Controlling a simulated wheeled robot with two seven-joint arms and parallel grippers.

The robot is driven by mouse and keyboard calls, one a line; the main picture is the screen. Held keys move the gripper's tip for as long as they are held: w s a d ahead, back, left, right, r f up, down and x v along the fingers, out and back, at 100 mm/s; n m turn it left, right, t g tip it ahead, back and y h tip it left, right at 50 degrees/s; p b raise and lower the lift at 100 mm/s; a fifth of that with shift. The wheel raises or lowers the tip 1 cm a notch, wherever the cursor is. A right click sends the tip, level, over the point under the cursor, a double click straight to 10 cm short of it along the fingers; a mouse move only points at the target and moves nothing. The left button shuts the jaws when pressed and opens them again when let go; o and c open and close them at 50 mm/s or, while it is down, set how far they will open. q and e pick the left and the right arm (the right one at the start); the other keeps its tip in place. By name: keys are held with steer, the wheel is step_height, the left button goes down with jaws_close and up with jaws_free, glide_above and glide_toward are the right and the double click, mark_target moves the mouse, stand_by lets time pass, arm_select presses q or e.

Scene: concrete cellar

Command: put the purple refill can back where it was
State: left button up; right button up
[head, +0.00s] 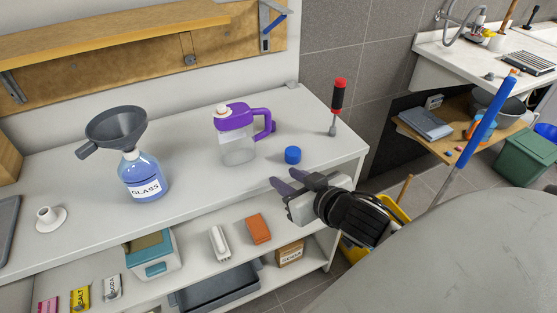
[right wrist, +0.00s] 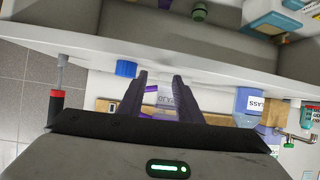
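The purple refill can (head: 236,122) stands upright on the white counter (head: 200,180), with a purple top and handle, a pale spout cap and a clear lower body. My right gripper (head: 287,182) is open and empty over the counter's front edge, to the right of and nearer than the can, not touching it. In the right wrist view, which looks upside down, the can (right wrist: 151,98) shows partly between the two fingers (right wrist: 163,85), beyond them. The rest of it there is hidden by the gripper. My left gripper is not in view.
A blue cap (head: 292,155) lies between the can and my right gripper. A red-handled screwdriver (head: 338,95) stands at the right rear. A blue bottle labelled GLASS (head: 143,178) holds a grey funnel (head: 115,125). A stocked shelf lies below the counter.

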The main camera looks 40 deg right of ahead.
steer(key=s+a+f+n+g+y, duration=0.1)
steer(key=s+a+f+g+y, duration=0.1)
steer(key=s+a+f, duration=0.5)
steer(key=s+a+f+n+g+y, duration=0.1)
steer(key=s+a+f, duration=0.6)
steer(key=f, duration=0.9)
steer(key=shift+a+n+g+y, duration=0.4)
steer(key=shift+a+n+y, duration=0.25)
steer(key=shift+a, duration=0.3)
